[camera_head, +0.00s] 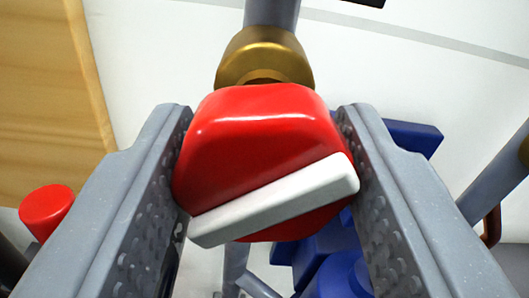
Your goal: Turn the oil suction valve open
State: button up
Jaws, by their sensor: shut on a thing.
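A red valve knob (258,125) with a raised white bar (275,201) across its face fills the middle of the view. The white bar slants, its right end higher than its left. My gripper (268,165) is shut on the red knob, with one grey finger at its left side and one at its right. Behind the knob is a brass fitting (264,58) on a grey pipe (272,12). No label on the valve shows.
Blue parts (335,262) sit below and behind the knob. A small red cap (46,207) is at the left, near a wooden panel (45,95). Another grey pipe (490,185) runs at the right. The pale wall behind is mostly bare.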

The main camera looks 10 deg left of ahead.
jog(key=n+b, duration=0.1)
jog(key=b, duration=0.1)
jog(key=n+b, duration=0.1)
jog(key=shift+f+n+b, duration=0.3)
jog(key=shift+b, duration=0.1)
jog(key=n+b, duration=0.4)
jog(key=b, duration=0.1)
jog(key=n+b, duration=0.3)
jog(key=shift+r, duration=0.1)
jog(key=shift+a, duration=0.1)
jog(key=o, duration=1)
jog(key=shift+s, duration=0.15)
